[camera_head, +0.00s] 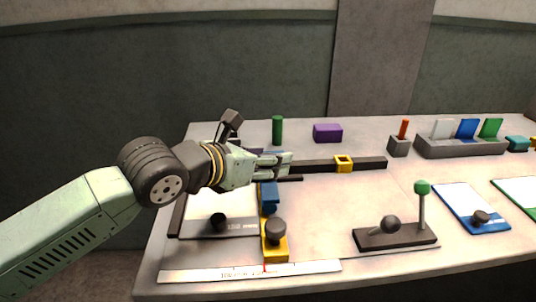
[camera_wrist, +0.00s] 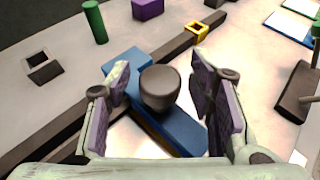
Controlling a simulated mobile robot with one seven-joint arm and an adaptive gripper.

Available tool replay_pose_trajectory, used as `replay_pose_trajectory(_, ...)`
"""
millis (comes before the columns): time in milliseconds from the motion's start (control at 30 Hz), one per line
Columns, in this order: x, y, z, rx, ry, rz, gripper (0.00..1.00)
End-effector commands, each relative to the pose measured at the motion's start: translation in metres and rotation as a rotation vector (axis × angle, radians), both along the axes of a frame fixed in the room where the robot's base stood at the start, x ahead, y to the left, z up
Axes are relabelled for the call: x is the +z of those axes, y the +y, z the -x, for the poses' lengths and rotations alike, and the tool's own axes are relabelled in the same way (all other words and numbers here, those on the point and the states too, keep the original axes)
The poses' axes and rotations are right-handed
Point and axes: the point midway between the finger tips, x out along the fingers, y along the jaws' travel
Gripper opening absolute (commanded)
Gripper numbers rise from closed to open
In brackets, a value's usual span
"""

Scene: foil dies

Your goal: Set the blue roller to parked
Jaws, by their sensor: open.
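In the wrist view, the blue roller (camera_wrist: 176,128) is a long blue bar with a dark round knob (camera_wrist: 160,84) on top. The knob stands between the two purple-padded fingers of my gripper (camera_wrist: 163,95), with a gap visible at both sides. In the head view, my gripper (camera_head: 288,164) is over the rear left of the table and hides most of the roller. A blue block (camera_head: 268,196), probably its near end, shows just in front. A dark rail (camera_head: 312,166) runs beside it. No label reading parked is legible.
A yellow bar (camera_head: 275,252) with a dark knob stands close in front. A yellow square ring (camera_head: 343,158) sits on the rail. A green cylinder (camera_head: 277,130) and purple block (camera_head: 328,133) stand behind. A lever base (camera_head: 395,238) with a green-topped stick is at right.

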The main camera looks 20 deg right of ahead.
Motion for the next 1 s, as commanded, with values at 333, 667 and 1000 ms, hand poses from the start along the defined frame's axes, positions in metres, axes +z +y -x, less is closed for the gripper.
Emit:
replay_pose_trajectory(333, -0.0019, -0.0046, -0.0027, 0.0, 0.0, 0.001, 0.49)
replay_pose_trajectory(667, -0.0018, -0.0044, -0.0024, 0.0, 0.0, 0.001, 0.28)
replay_pose_trajectory(1000, -0.0016, -0.0042, -0.0027, 0.0, 0.0, 0.001, 0.05)
